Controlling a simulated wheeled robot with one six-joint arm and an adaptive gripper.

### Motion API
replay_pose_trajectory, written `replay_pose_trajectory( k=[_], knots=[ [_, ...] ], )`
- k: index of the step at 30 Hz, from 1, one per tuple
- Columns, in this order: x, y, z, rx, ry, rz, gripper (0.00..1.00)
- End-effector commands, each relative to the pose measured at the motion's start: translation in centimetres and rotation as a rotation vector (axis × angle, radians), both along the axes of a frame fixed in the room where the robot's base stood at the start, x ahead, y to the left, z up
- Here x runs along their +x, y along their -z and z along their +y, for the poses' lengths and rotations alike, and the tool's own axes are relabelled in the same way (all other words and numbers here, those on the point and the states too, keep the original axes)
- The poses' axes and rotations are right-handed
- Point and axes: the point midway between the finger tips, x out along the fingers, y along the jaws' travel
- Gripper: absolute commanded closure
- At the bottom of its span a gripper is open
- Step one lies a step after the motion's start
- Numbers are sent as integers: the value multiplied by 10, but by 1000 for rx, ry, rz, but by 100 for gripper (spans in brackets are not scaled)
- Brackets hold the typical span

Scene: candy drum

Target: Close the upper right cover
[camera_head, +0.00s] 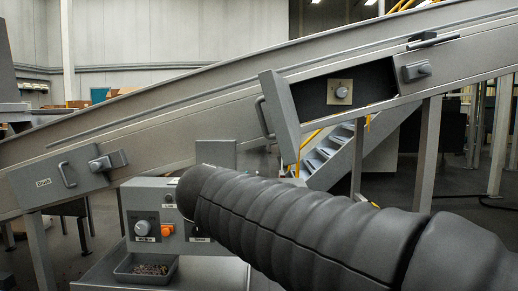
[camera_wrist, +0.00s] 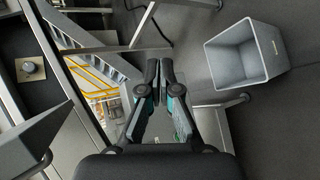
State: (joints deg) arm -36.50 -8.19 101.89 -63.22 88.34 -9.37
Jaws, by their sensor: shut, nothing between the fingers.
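The upper right cover (camera_head: 281,112) is a grey panel with a bar handle (camera_head: 264,118). It stands swung open at the left end of a dark opening in the inclined conveyor. A knob on a light plate (camera_head: 341,92) shows inside the opening. A latch (camera_head: 416,71) sits right of the opening. In the wrist view the cover (camera_wrist: 55,115) is at the left, and the knob (camera_wrist: 30,69) is above it. My gripper (camera_wrist: 160,68) is shut and empty, to the right of the cover and apart from it. In the head view my arm hides the gripper.
A lower left cover (camera_head: 42,184) lies closed on the conveyor beside another latch (camera_head: 108,161). A control box (camera_head: 142,196) with knobs and a tray (camera_head: 124,276) stands in front. A grey bin (camera_wrist: 240,57) is on the floor. Support legs (camera_head: 426,155) stand below the conveyor.

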Motion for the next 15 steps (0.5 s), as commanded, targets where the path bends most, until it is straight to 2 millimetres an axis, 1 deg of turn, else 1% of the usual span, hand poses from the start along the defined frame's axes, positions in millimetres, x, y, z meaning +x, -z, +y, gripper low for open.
replay_pose_trajectory(
  k=[1, 2, 3, 4, 5, 6, 9, 12, 15],
  knots=[
    [12, -17, 28, -94, -23, -37, 100],
    [16, -30, 43, -147, -27, -63, 100],
    [19, -46, 62, -216, -31, -102, 100],
    [20, -58, 77, -263, -30, -133, 100],
    [20, -69, 92, -305, -27, -165, 100],
    [18, -83, 111, -356, -22, -207, 100],
    [6, -110, 154, -449, -2, -306, 100],
    [-8, -127, 184, -503, 21, -384, 100],
    [-18, -135, 200, -531, 37, -430, 100]
  ],
)
